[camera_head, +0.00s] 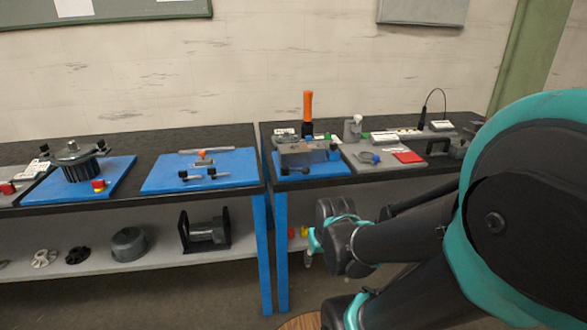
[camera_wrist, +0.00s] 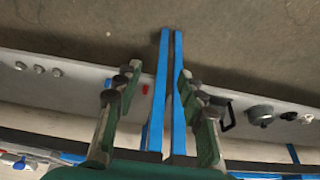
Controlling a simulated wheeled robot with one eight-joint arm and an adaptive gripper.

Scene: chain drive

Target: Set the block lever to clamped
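A grey block fixture (camera_head: 303,155) sits on a blue base plate (camera_head: 328,169) on the right-hand bench. Short black-knobbed parts stick out at its front left and right side. I cannot tell which of them is the block lever, nor its setting. My gripper (camera_head: 318,243) is in front of the bench and below its top, apart from the fixture. In the wrist view my gripper (camera_wrist: 157,90) has its two fingers spread with nothing between them. The wrist view shows the benches' blue legs and lower shelves beyond the fingers; the fixture is not clear there.
An orange-handled tool (camera_head: 308,108) stands behind the fixture. A grey tray (camera_head: 385,160) with small parts and a red pad (camera_head: 408,157) lies to its right. The left bench (camera_head: 130,147) holds two blue-plated assemblies. A narrow gap separates the benches.

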